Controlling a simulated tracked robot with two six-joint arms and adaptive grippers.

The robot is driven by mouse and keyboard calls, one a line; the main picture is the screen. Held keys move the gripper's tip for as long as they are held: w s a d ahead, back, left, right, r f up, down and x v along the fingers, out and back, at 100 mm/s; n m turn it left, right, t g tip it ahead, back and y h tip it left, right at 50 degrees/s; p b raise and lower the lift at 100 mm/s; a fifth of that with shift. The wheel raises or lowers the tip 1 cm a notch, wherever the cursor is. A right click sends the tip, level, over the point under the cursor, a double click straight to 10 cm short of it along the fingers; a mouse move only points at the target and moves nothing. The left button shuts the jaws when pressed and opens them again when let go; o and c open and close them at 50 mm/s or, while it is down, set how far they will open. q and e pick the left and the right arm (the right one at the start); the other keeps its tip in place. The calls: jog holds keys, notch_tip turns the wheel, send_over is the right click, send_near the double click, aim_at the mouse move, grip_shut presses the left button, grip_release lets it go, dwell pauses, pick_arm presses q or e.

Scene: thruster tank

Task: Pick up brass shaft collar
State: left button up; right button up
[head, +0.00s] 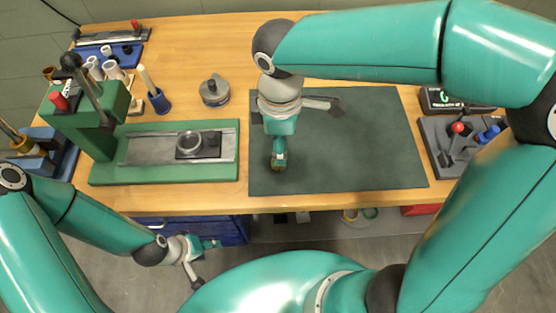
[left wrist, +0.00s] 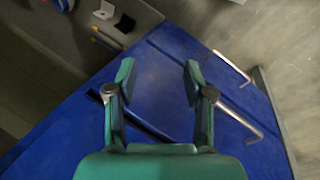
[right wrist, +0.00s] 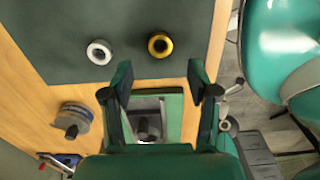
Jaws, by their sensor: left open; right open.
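The brass shaft collar (right wrist: 160,45), a small gold ring with a dark hole, lies on the dark green mat (right wrist: 140,18) in the right wrist view. In the head view only a bit of gold (head: 280,166) shows at the mat's front left, largely hidden by my right gripper. My right gripper (right wrist: 157,82) is open and empty, above the bench, with the collar beyond its fingertips. My left gripper (head: 206,264) is open and empty, low in front of the bench. In the left wrist view it (left wrist: 157,70) faces the blue drawer cabinet.
A silver ring (right wrist: 99,52) lies beside the collar. A green press (head: 95,120) with a dark block and ring on its base stands left of the mat. A round grey gauge (head: 214,91) sits behind. A grey fixture (head: 450,145) stands right. The mat's right half is clear.

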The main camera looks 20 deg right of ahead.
jog(key=shift+f, duration=3.25)
jog(key=c, duration=1)
jog(key=shift+c, duration=0.2)
